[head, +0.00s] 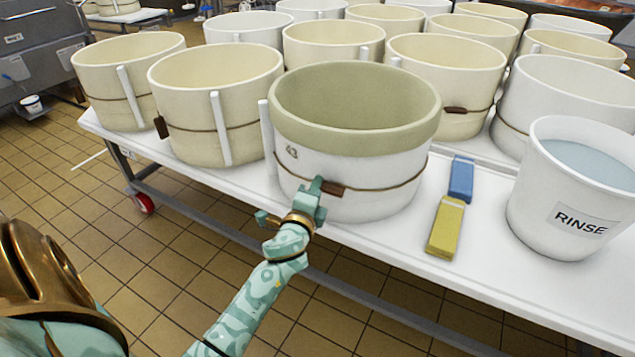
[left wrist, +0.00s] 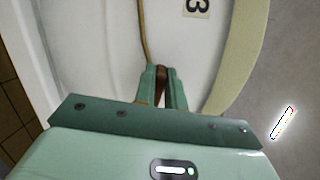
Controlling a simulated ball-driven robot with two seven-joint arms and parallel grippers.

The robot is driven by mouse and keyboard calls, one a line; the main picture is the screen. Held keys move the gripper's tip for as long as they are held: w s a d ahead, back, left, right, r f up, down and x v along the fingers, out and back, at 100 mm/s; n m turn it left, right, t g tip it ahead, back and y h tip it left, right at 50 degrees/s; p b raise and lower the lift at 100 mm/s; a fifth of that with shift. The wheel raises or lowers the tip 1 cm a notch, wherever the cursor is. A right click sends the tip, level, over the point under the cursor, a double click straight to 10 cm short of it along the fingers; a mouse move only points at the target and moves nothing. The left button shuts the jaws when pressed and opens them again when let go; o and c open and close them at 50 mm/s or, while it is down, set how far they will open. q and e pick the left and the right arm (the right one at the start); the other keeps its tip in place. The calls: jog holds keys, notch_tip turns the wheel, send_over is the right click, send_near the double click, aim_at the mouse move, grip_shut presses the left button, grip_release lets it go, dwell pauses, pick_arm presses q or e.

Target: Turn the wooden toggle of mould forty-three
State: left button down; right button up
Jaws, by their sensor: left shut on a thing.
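Mould forty-three (head: 355,110) is a round white tub with an olive upper band and the number 43 on its side. It stands upright at the table's front edge. A thin brown cord (head: 395,187) runs around it to a brown wooden toggle (head: 333,188) at the front. My left gripper (head: 318,187) is shut on the toggle, against the mould's wall. In the left wrist view the toggle (left wrist: 161,71) shows between the two green fingers (left wrist: 161,90), which hide part of it. My right gripper is not in view.
Other cream and white moulds (head: 215,100) crowd the white table (head: 470,275) behind and beside this one. A blue block (head: 461,180) and a yellow block (head: 445,227) lie to its right, then a RINSE bucket (head: 580,190) of water. Tiled floor is clear in front.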

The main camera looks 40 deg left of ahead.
pick_arm(q)
jog(key=shift+f+n, duration=0.4)
jog(key=shift+n, duration=0.6)
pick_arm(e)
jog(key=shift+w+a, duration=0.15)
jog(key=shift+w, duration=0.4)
pick_arm(q)
jog(key=c, duration=1.5)
grip_release()
jog(key=shift+o, duration=0.2)
jog(key=shift+r, duration=0.1)
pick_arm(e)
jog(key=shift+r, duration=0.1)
